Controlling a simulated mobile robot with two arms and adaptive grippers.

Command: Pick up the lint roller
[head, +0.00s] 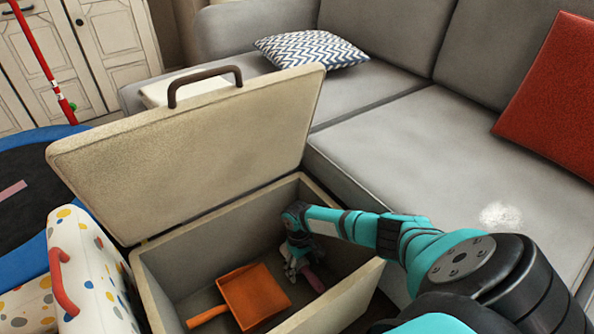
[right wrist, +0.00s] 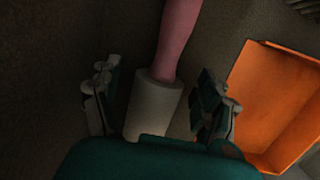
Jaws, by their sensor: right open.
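The lint roller has a white roll (right wrist: 155,105) and a pink handle (right wrist: 178,40) in the right wrist view. It lies inside the open storage box (head: 165,285). My right gripper (head: 295,265) reaches down into the box. Its fingers are open, one on each side of the white roll, with visible gaps in the right wrist view (right wrist: 158,108). My left gripper is not in view.
An orange dustpan (head: 252,295) lies in the box, left of the roller. The box's raised lid (head: 200,150) stands behind. A grey sofa (head: 400,140) borders the box at the right. A dotted white case (head: 85,285) stands at the left.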

